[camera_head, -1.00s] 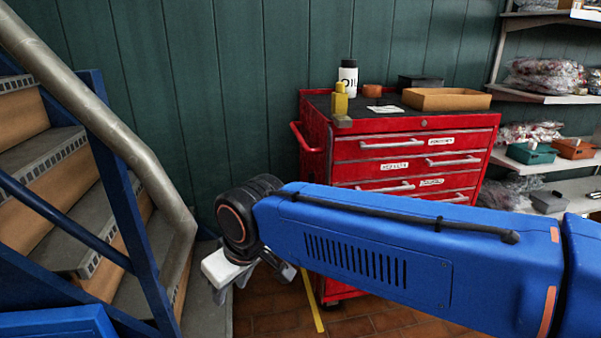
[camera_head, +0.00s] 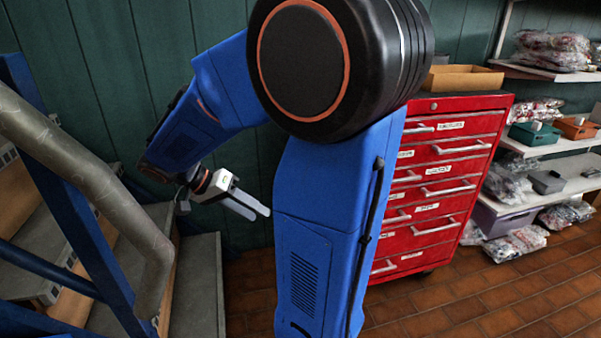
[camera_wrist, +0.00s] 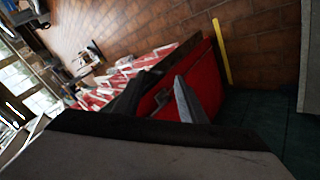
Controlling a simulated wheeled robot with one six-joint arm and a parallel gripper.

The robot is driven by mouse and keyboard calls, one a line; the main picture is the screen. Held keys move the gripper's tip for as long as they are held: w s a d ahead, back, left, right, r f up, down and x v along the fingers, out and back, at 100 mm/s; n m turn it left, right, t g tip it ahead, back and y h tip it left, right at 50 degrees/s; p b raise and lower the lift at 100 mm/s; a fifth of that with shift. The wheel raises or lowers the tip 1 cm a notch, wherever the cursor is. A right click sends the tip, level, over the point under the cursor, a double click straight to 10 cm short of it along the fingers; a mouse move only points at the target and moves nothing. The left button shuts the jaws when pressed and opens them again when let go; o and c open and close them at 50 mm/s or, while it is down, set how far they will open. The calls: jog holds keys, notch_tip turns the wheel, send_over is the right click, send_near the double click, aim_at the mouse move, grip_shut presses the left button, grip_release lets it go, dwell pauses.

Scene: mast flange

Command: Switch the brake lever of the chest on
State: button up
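The red tool chest (camera_head: 462,158) stands right of centre in the head view, with several labelled drawers and grey handles facing right. My arm covers its left side and part of its top. In the wrist view the chest (camera_wrist: 207,80) is tilted, behind and beyond my fingers. I cannot make out the brake lever in either current view. My gripper (camera_head: 258,213) is left of the chest, between it and the stairs, with its fingers pointing right. In the wrist view my gripper (camera_wrist: 161,82) has its fingers apart with nothing clearly held between them.
Stairs with a thick grey handrail (camera_head: 92,182) and blue posts are close on the left. A green panelled wall is behind. A shelf (camera_head: 560,185) with bins and bags stands right of the chest. Brown tiled floor (camera_head: 480,295) is open at the front right. A cardboard tray (camera_head: 465,78) sits on the chest.

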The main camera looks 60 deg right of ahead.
jog(key=w+d+m+g+h, duration=0.6)
jog(key=w+d+m+h, duration=0.1)
jog(key=w+d+m, duration=0.45)
jog(key=x, duration=1.6)
jog(key=shift+f, duration=0.1)
grip_shut()
